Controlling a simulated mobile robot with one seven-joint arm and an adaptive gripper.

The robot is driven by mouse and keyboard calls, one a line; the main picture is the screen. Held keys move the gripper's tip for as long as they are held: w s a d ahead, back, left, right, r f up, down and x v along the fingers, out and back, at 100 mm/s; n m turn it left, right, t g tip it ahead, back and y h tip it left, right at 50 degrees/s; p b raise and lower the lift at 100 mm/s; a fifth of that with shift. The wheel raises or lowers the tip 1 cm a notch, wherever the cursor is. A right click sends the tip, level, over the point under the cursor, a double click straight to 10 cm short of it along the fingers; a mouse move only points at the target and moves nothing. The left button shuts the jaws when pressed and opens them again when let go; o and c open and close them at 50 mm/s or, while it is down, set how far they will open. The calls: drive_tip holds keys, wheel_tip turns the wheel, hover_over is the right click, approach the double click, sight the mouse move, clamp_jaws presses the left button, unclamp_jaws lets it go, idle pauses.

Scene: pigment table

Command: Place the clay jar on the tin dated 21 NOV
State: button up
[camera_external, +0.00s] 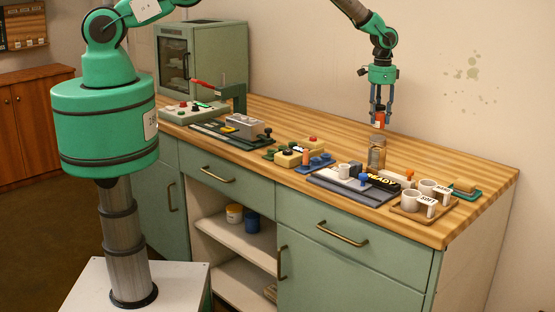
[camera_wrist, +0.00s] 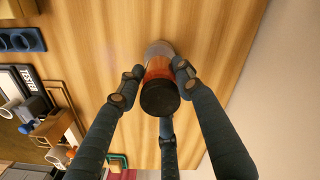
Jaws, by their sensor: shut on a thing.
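My gripper (camera_external: 379,112) is shut on a small orange-red jar (camera_external: 379,122) and holds it above the back part of the table. The wrist view shows the jar (camera_wrist: 160,72) with a dark round cap, between the fingers of my gripper (camera_wrist: 155,85). A clear and brownish cylindrical container (camera_external: 377,156) stands upright on the table beneath the held jar, with a gap visible between them. In the wrist view a grey rounded edge (camera_wrist: 158,47) shows past the jar, mostly hidden by it. I cannot read a 21 NOV date on anything.
A blue block (camera_external: 316,164) lies to the left. The wood behind the container is clear.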

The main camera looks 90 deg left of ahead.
sight(379, 123)
drive_tip(key=shift+f+p, duration=0.3)
drive_tip(key=shift+f, duration=1.3)
drive_tip(key=shift+f, duration=0.2)
drive_tip(key=o, duration=1.2)
drive_tip(key=shift+r, duration=0.2)
drive_tip(key=shift+r+b, duration=0.8)
drive_tip(key=shift+r, duration=5.2)
drive_tip(key=shift+r, duration=0.1)
